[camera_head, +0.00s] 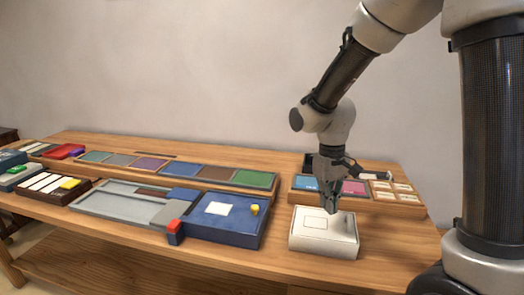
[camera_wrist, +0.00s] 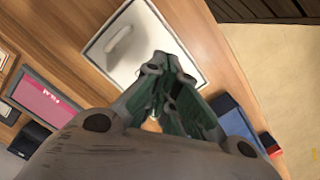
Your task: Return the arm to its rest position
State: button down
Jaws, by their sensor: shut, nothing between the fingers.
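My arm reaches down from the upper right in the head view. My gripper (camera_head: 331,205) hangs fingers-down over the white box (camera_head: 313,245) near the table's front edge. In the wrist view my gripper (camera_wrist: 172,62) is shut, its fingertips together with nothing between them. The white box (camera_wrist: 185,42) lies beyond the fingertips there, with a light raised piece on its top. I cannot tell whether the fingertips touch the box.
The wooden table (camera_head: 250,262) carries a blue box (camera_head: 225,232) with a yellow knob, a grey tray (camera_head: 110,205), a row of coloured panels (camera_head: 150,164), and a pink panel (camera_head: 354,187) behind the white box. The space above the table's left side is clear.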

jog(key=s+d+r+m+t, duration=0.3)
jog(key=s+d+r+t, duration=0.2)
jog(key=s+d+r, duration=0.8)
jog(key=s+r, duration=0.3)
jog(key=shift+d+r+t, duration=0.25)
jog(key=shift+d+t, duration=0.05)
jog(key=shift+d, duration=0.05)
dwell(0.5)
